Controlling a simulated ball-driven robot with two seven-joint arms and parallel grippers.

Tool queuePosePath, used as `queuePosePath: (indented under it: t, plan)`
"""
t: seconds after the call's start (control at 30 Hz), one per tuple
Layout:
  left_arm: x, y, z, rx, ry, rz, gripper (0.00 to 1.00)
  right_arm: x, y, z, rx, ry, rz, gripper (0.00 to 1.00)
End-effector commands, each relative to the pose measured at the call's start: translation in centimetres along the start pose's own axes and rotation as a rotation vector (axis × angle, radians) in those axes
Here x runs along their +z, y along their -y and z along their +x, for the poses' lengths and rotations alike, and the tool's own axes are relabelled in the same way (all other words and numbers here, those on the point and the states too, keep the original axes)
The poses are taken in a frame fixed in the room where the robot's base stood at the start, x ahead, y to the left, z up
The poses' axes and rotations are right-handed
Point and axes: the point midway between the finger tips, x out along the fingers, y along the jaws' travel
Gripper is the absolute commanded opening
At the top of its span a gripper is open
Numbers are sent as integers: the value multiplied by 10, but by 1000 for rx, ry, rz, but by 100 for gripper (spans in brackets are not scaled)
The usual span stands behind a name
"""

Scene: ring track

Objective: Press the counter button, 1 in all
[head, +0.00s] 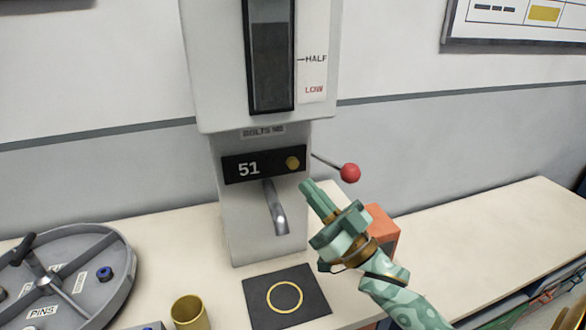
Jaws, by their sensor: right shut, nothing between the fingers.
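The counter button is a round, brass-coloured button (292,163) on the dark panel (262,164) of the white dispenser (260,100). The panel's display reads 51. My right gripper (305,184) is just below and right of the button in the picture. Its green fingers are shut together, with nothing between them, and point up and left. The button is uncovered, and a gap shows between it and the fingertips. My left gripper is not in view.
A red-knobbed lever (349,172) sticks out at the dispenser's right, close to my gripper. A metal spout (276,208) hangs above a black mat (259,291) with a yellow ring. A brass cup (189,312) and a round grey tray (118,277) stand left. An orange box (384,228) sits behind my gripper.

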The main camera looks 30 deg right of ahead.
Motion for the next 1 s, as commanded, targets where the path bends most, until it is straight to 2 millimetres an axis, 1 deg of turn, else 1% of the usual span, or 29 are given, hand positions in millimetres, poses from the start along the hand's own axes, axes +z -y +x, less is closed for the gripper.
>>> queuePosePath:
  t: [0.03,0.13,0.23,0.4,1.0]
  plan:
    - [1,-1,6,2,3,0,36,6,-4,4,-1,0,-1,0]
    - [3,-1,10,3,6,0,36,12,-11,14,0,0,-1,0]
    - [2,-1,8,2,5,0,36,16,-16,22,0,-1,0,0]
    - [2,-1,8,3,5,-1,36,21,-22,30,0,0,0,0]
    - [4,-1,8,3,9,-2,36,23,-24,32,0,0,0,0]
